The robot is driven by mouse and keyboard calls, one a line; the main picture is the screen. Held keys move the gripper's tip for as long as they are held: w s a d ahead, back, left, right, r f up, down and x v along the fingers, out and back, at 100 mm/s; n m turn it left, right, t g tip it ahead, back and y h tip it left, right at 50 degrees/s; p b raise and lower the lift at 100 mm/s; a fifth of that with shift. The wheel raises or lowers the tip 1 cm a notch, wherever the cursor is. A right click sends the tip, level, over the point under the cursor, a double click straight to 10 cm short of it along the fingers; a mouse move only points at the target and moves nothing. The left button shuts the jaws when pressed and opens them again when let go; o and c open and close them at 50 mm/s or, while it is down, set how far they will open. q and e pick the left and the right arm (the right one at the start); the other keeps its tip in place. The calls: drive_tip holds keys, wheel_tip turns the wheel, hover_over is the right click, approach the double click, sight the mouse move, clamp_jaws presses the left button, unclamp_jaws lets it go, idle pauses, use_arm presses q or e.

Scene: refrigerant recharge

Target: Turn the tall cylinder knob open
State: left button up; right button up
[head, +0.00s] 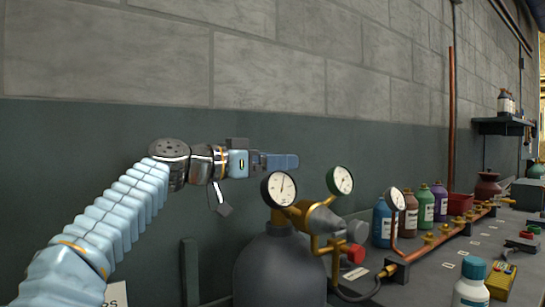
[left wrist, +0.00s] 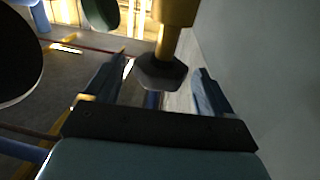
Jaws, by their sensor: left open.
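The tall dark grey cylinder (head: 280,270) stands at lower centre in the head view, with brass fittings and gauges on top. My left gripper (head: 290,161) is level above it, pointing right, its fingers partly beside the white gauge (head: 279,189). In the left wrist view, a dark hexagonal knob (left wrist: 162,74) on a brass stem (left wrist: 165,40) lies between the spread fingers of my open left gripper (left wrist: 160,65). Gaps show on both sides of the knob. In the head view I cannot make out this knob; the gauge may hide it. My right gripper is not in view.
A green-rimmed gauge (head: 340,180), a grey cone-shaped body (head: 322,222) and a red knob (head: 356,253) crowd the right of the valve. The bench (head: 430,275) holds bottles and a copper manifold (head: 440,238). The wall (head: 330,140) stands close behind.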

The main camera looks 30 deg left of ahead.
use_arm(q)
drive_tip(key=shift+c, duration=0.5)
drive_tip(key=c, duration=0.9)
drive_tip(key=shift+s+d+f+n+t+y+b, duration=0.1)
drive_tip(key=shift+d+n+t+y+b, duration=0.1)
drive_tip(key=shift+n+t+y+b, duration=0.6)
drive_tip(key=shift+c, duration=0.3)
drive_tip(key=shift+n+y+p, duration=0.6)
drive_tip(key=shift+n+y, duration=0.2)
drive_tip(key=shift+y, duration=0.7)
drive_tip(key=o, duration=1.1)
drive_tip(key=shift+c, duration=0.2)
